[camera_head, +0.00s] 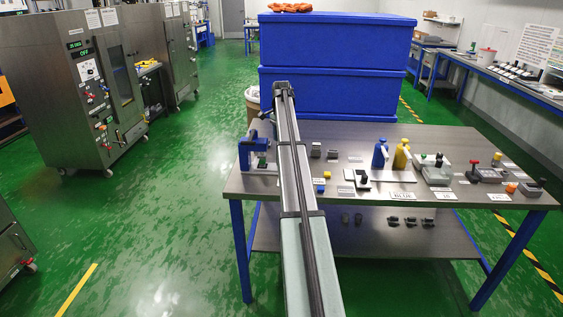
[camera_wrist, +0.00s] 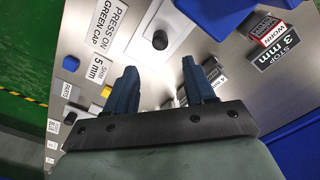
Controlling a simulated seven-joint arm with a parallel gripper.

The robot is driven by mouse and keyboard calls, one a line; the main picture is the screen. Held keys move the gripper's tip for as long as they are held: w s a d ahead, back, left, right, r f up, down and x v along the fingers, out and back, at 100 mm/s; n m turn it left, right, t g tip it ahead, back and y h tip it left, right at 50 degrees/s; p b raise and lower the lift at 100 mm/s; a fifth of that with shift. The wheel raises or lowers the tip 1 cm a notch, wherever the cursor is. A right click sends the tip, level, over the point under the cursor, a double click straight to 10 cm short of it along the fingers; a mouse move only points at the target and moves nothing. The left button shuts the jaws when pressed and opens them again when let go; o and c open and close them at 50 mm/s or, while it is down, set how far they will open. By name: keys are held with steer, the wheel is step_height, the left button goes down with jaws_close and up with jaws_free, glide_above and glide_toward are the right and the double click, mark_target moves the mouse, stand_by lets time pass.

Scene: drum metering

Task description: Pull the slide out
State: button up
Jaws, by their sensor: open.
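My gripper (camera_wrist: 162,76) is open in the wrist view, its two dark blue fingers apart with nothing seen held between them. A black knob (camera_wrist: 160,40) on a pale plate lies beyond the fingertips, apart from them. In the head view, a black-knobbed piece on a white plate (camera_head: 361,179) sits mid-table; I cannot tell if it is the same one. No part is clearly marked as the slide, so I cannot tell which it is. My arm runs up the middle of the head view, and the fingers cannot be made out there.
A blue fixture (camera_head: 252,148) stands at the table's left end. Blue and yellow bottles (camera_head: 380,154), grey units with knobs (camera_head: 437,174) and labels fill the right side of the metal table (camera_head: 335,134). Large blue bins (camera_head: 335,92) stand behind. Small dark parts lie on the lower shelf.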

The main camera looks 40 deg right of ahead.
glide_toward(270, 164)
steer(key=s+f, duration=0.1)
steer(key=f, duration=0.1)
steer(key=s+d+f, duration=0.1)
steer(key=s+f, duration=0.1)
steer(key=s+d+f, duration=0.1)
steer(key=s+f, duration=0.1)
steer(key=shift+d+f, duration=0.25)
steer(key=shift+f, duration=0.1)
steer(key=shift+c, duration=0.2)
jaws_close()
